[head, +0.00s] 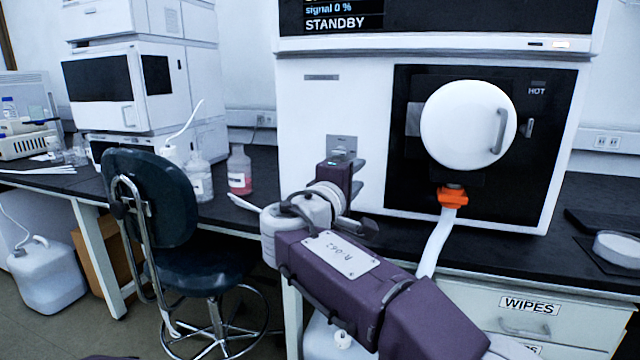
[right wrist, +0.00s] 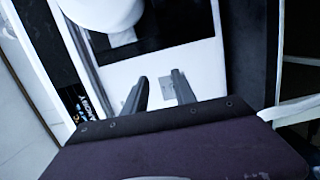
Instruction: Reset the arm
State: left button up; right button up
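My right arm reaches in from the lower right of the head view. My right gripper (head: 357,178) is in front of the white instrument's front panel, left of its round white door. In the right wrist view its two dark fingers (right wrist: 160,80) stand apart with nothing between them, over the white panel with a small grey plate. I cannot tell whether the fingertips touch the panel. My left gripper is in neither view.
The white instrument (head: 310,110) shows STANDBY, and its round door (head: 468,125) is marked HOT. An orange fitting (head: 452,196) with a white tube hangs below the door. Bottles (head: 239,172) stand on the dark bench. A chair (head: 150,200) stands at the left.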

jog(key=d+f+m+g+h+p, duration=0.15)
jog(key=d+f+g, duration=0.35)
jog(key=d+f, duration=0.6)
jog(key=s+d+f+m+g+y, duration=0.2)
jog(key=s+d+f+g, duration=0.2)
jog(key=s+d+f, duration=0.5)
jog(key=s+f+m+g+y+p, duration=0.15)
jog(key=s+f+m+g, duration=0.35)
jog(key=f, duration=0.6)
jog(key=s+a+f+m+g+y, duration=0.1)
jog(key=s+a+f+m+y, duration=0.2)
jog(key=s+f, duration=0.35)
jog(key=s+a+f+m+y, duration=0.1)
jog(key=s+a+f+y, duration=0.2)
jog(key=s+a+f, duration=0.35)
notch_tip(320, 180, up, 40)
jog(key=p, duration=3.8)
jog(key=shift+d, duration=0.2)
